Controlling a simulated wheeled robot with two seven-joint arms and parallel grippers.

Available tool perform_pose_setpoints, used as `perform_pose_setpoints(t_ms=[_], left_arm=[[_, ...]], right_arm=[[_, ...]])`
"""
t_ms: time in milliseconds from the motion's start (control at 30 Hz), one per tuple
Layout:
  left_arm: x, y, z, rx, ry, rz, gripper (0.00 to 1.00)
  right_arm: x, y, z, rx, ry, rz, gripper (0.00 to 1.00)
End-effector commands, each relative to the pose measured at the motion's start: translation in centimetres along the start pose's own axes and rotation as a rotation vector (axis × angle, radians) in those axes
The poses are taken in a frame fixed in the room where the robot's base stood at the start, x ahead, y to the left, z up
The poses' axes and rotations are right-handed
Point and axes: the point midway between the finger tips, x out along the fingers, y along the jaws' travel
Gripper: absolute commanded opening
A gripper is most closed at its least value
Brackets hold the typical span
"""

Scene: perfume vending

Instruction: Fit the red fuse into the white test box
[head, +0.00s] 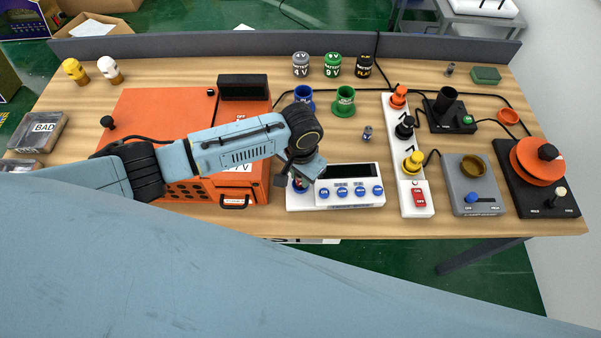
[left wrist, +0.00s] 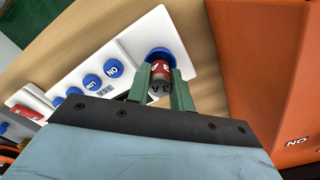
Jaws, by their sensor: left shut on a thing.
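The white test box (head: 345,199) stands near the front edge of the table, with a dark display and several blue buttons. Its round blue socket (left wrist: 154,52) shows in the left wrist view. My left gripper (left wrist: 168,88) is shut on the red fuse (left wrist: 160,70), with its green fingers on either side. The fuse's red end lies at the blue socket and its grey end, marked 3 A, faces the camera. I cannot tell how deep it sits. In the head view my left gripper (head: 299,182) is over the box's left end and mostly hides the fuse. My right gripper is not in view.
An orange machine (head: 150,110) stands close left of the test box. A white switch strip (head: 408,155) stands to its right. Blue (head: 304,97) and green (head: 344,103) cups and a small fuse-like piece (head: 367,134) are behind it. A grey barrier runs along the back.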

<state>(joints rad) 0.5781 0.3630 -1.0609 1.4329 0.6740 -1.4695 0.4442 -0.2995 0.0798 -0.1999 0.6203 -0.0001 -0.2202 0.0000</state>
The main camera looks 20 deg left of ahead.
Motion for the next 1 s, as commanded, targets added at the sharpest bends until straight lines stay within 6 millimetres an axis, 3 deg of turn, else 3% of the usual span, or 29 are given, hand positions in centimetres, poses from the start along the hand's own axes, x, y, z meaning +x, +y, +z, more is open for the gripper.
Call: perform_pose_setpoints(t_ms=[600,633,800,1000], left_arm=[[1.3,0.0,0.0,0.000,0.000,0.000,0.00],[1.3,0.0,0.0,0.000,0.000,0.000,0.25],[1.2,0.0,0.0,0.000,0.000,0.000,0.47],[1.2,0.0,0.0,0.000,-0.001,0.000,0.48]], right_arm=[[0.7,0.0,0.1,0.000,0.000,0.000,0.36],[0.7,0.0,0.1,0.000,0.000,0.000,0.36],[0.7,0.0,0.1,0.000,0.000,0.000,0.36],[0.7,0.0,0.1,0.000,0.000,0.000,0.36]])
